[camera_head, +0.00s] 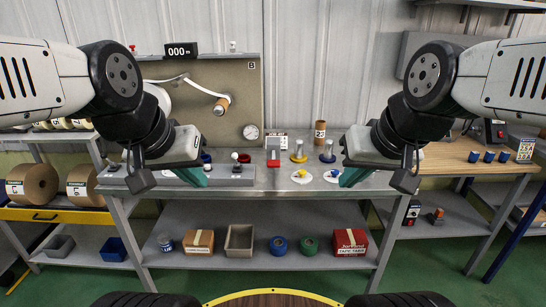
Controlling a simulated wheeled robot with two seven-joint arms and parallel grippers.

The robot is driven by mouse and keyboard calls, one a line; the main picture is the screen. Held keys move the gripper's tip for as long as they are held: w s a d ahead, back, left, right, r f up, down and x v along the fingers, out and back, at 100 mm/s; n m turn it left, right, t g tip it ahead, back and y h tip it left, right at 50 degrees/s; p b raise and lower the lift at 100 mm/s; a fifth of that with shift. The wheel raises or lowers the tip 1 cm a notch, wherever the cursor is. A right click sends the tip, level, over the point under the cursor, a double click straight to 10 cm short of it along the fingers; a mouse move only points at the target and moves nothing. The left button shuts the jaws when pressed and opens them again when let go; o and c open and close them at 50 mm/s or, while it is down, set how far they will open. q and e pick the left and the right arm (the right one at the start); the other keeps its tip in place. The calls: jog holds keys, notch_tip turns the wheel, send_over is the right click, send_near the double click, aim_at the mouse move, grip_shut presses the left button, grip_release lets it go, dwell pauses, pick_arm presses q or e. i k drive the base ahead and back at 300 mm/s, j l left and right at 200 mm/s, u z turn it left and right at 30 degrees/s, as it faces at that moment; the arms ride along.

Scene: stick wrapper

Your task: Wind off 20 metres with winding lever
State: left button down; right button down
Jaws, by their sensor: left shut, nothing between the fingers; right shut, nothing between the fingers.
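A black counter (181,50) above the back panel reads 000 m. On the panel (240,85), a pale strip runs from a white roll (178,97), partly hidden by my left arm, to a small brown roll (221,106). My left gripper (195,177) is shut and empty, at the box's left end. My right gripper (352,177) is shut and empty above the bench's right side.
A round gauge (250,132) is at the panel's lower right. The shelf below holds boxes and tape rolls. A wooden side table (460,160) is at right.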

aim_at(273, 163)
jog(key=z, duration=0.35)
jog(key=j+z, duration=0.35)
jog(key=j, duration=0.15)
jog(key=j+z, duration=0.4)
jog(key=j, duration=0.15)
jog(key=j+z, duration=0.1)
jog(key=j, duration=1.15)
